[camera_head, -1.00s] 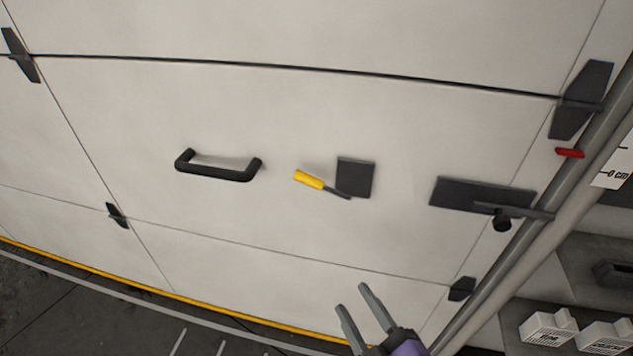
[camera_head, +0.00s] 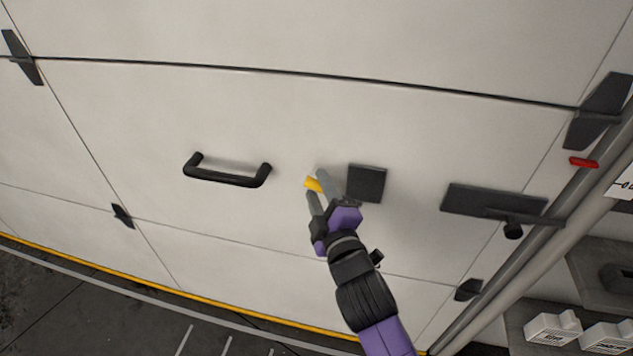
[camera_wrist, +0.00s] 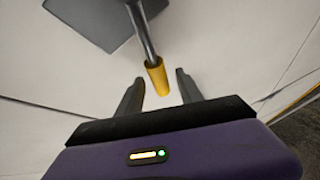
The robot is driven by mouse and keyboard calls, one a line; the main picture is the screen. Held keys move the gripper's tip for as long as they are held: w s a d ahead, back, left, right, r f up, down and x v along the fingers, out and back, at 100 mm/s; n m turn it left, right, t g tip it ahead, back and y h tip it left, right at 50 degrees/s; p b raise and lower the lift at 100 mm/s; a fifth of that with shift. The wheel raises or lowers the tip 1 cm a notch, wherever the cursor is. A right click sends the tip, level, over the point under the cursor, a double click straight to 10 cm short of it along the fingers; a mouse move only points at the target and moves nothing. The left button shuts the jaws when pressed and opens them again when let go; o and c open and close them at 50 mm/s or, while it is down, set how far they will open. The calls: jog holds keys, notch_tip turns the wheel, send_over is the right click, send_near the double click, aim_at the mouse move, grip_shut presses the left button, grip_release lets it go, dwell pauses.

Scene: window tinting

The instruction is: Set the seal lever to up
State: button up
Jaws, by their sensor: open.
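The seal lever has a yellow grip (camera_head: 312,184) and a dark mounting plate (camera_head: 367,183) on the white door panel. In the head view my gripper (camera_head: 318,183) is at the lever, its fingers hiding the shaft and part of the grip. In the wrist view the yellow grip (camera_wrist: 157,77) ends between the two open fingers of my gripper (camera_wrist: 158,88), with space on both sides. The grey shaft runs from the grip to the plate (camera_wrist: 98,18). I cannot tell whether a finger touches the grip.
A black door handle (camera_head: 227,172) is left of the lever. A dark latch plate (camera_head: 492,201) and a grey vertical pipe (camera_head: 540,245) are to the right. A red tab (camera_head: 584,163) sits near the pipe. White boxes (camera_head: 553,328) stand at lower right.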

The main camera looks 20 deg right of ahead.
jog(key=shift+w+d, duration=0.15)
jog(key=shift+w, duration=0.75)
jog(key=shift+c, duration=0.4)
grip_shut()
jog(key=shift+f, duration=0.1)
dwell(0.4)
